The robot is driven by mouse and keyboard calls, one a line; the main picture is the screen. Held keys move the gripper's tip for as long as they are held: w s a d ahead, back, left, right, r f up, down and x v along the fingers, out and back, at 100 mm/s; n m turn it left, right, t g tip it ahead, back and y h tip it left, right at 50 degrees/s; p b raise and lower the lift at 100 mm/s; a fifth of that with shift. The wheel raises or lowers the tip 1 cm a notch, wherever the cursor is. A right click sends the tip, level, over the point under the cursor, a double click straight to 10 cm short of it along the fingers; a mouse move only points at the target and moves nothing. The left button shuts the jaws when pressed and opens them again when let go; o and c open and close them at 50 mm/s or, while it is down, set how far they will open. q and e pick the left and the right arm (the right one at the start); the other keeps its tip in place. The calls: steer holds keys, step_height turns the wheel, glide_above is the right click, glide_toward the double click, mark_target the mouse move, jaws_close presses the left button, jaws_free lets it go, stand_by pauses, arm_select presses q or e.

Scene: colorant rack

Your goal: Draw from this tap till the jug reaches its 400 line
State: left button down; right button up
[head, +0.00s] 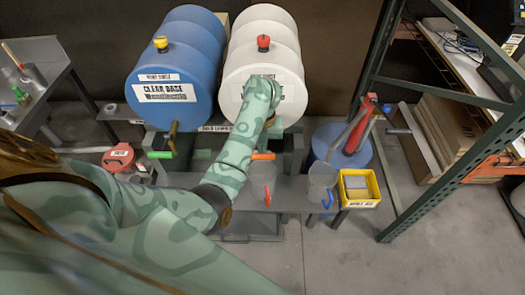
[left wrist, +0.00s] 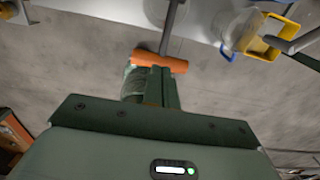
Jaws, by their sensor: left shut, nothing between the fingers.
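A clear jug with a red handle (head: 262,178) stands on the bench below the white drum (head: 262,50). The drum's tap has an orange handle (head: 263,156), which hangs above the jug; my arm hides part of the drum's label. I cannot read the jug's level or its 400 line. My left gripper (head: 270,120) is in front of the white drum. In the left wrist view its shut, empty fingers (left wrist: 153,76) are right at the orange handle (left wrist: 160,62); I cannot tell whether they touch it. My right gripper is not in view.
A blue drum (head: 175,60) labelled clear base, with a green tap handle (head: 160,154), lies to the left. A second jug with a blue handle (head: 322,176) and a yellow bin (head: 359,188) stand at the right. A green rack post (head: 450,170) rises beyond.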

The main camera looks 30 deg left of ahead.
mark_target(262, 156)
arm_select(q)
steer(key=shift+f, duration=0.15)
steer(key=shift+f+b, duration=2.15)
steer(key=shift+f, duration=0.45)
steer(key=shift+r, duration=0.15)
stand_by(4.6)
